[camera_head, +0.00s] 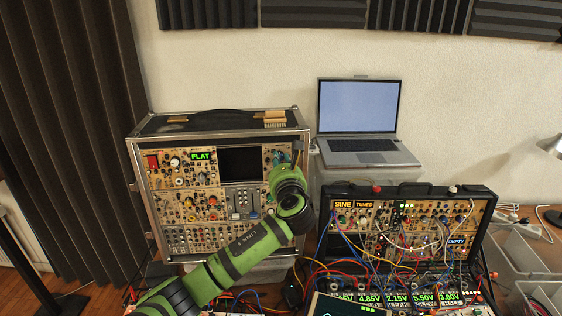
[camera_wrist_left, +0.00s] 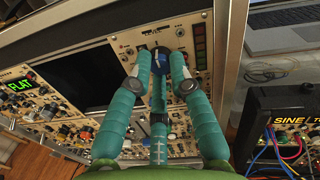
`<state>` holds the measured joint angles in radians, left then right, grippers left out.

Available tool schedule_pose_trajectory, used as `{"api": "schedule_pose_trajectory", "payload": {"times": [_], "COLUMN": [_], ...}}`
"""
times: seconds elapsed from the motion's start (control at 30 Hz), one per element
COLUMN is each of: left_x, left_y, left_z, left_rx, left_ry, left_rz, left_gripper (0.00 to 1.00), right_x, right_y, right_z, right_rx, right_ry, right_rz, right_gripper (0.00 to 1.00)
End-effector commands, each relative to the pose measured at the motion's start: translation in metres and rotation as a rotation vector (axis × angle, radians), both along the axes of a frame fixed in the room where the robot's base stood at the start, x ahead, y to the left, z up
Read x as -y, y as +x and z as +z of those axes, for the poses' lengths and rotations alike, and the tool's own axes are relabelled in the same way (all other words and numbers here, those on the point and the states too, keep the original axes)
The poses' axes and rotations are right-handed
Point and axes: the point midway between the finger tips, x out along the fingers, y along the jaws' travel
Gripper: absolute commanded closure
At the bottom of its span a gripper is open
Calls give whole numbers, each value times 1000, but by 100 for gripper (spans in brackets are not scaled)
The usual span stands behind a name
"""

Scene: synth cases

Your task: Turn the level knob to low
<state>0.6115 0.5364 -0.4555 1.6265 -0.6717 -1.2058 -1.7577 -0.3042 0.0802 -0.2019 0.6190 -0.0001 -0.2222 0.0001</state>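A blue knob (camera_wrist_left: 160,62) with a white pointer bar sits on the upper right panel of the tall synth case, in the left wrist view. In the head view the fingertips (camera_head: 281,157) show just past my green wrist at the tall case (camera_head: 155,235), and the knob is hidden. My right gripper is in no view.
The tall case's display (camera_head: 201,156) reads FLAT, beside a dark screen (camera_head: 240,163). A low synth case (camera_head: 408,190) with many patch cables stands to the right, its labels reading SINE, TUNED and EMPTY. A laptop (camera_head: 360,150) stands open behind it. Grey bins (camera_head: 520,255) are at far right.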

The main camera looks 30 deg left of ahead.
Motion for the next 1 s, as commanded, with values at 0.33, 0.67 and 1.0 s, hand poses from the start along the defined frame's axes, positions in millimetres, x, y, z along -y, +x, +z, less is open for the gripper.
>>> {"api": "schedule_pose_trajectory", "payload": {"times": [0.33,0.67,1.0], "left_x": [-1,-1,-2], "left_y": [0,0,-1], "left_z": [3,4,4], "left_rx": [46,201,410], "left_ry": [-45,-229,-478], "left_rz": [1,1,1], "left_gripper": [100,100,100], "right_x": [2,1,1], "right_y": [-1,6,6], "right_z": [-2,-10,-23], "right_rx": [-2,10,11], "right_ry": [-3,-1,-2], "right_rz": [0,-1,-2], "right_gripper": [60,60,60]}}
